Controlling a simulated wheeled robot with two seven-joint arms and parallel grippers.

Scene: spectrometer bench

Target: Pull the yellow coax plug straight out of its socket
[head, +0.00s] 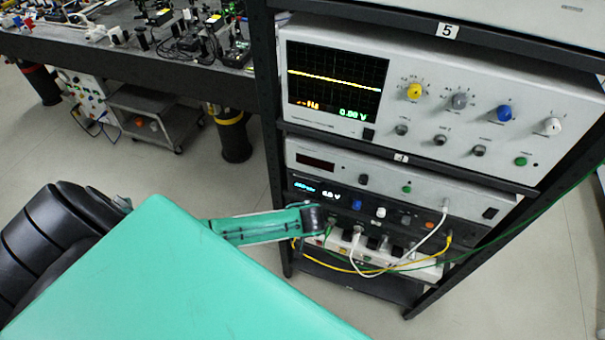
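A yellow cable (385,272) sags in front of the lower instruments in the rack. Its right end rises to a small yellow plug (449,239) at the right of the dark lower panel, which appears seated there. The cable's left end runs behind the end of my arm, near the rack's left post. My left arm comes in from the left, and its dark end with the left gripper (314,218) is in front of the lower panel's left part, well left of the yellow plug. Its fingers cannot be made out. My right gripper is not in view.
A white cable (433,232) and a green cable (525,223) cross near the yellow one. A white power strip (425,268) with plugs lies below. The oscilloscope (430,95) stands above. Black rack posts bound both sides; an optical table (120,60) is behind left.

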